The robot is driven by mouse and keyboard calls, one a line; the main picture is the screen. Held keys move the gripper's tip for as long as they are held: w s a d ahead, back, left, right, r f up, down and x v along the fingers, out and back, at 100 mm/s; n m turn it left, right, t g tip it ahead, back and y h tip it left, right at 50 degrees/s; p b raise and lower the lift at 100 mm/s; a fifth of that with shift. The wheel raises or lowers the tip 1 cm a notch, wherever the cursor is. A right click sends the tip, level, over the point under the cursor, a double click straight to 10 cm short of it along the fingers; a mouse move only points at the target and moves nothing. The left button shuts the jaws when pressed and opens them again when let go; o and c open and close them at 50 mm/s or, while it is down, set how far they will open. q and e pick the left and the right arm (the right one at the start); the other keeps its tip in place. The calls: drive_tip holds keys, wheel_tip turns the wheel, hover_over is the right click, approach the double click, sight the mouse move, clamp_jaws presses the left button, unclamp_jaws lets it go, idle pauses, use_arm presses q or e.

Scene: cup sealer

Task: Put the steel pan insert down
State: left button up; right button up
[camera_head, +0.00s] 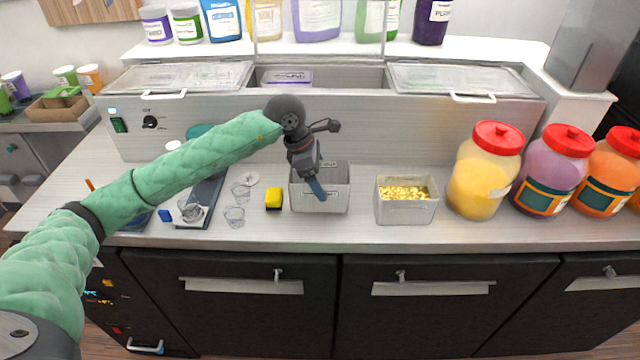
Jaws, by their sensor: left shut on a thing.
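The steel pan insert (335,201), a grey rectangular open-topped container, is at the middle of the counter. My left gripper (317,190) reaches down over it from the left, and its blue fingers are shut on its near wall. The gripper hides part of the pan's inside. I cannot tell whether the pan's base touches the counter. My right gripper is not in view.
A similar pan with yellow pieces (405,206) stands just to the right. A yellow block (273,198) and clear cups (234,216) are to the left. Red-lidded jars (483,172) fill the right side. The steel counter (300,232) has a narrow bare front strip.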

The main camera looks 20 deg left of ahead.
use_arm(q)
drive_tip(key=shift+s+f, duration=0.15)
drive_tip(key=shift+f, duration=0.15)
drive_tip(key=shift+f+p, duration=0.75)
drive_tip(key=shift+f, duration=0.6)
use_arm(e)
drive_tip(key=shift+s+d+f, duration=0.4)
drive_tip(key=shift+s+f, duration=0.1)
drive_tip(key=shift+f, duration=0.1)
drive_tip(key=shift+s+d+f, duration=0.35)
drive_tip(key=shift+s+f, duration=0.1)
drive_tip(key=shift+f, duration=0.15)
use_arm(q)
drive_tip(key=shift+f, duration=0.1)
drive_tip(key=o, duration=1.3)
drive_tip(key=shift+c, duration=0.2)
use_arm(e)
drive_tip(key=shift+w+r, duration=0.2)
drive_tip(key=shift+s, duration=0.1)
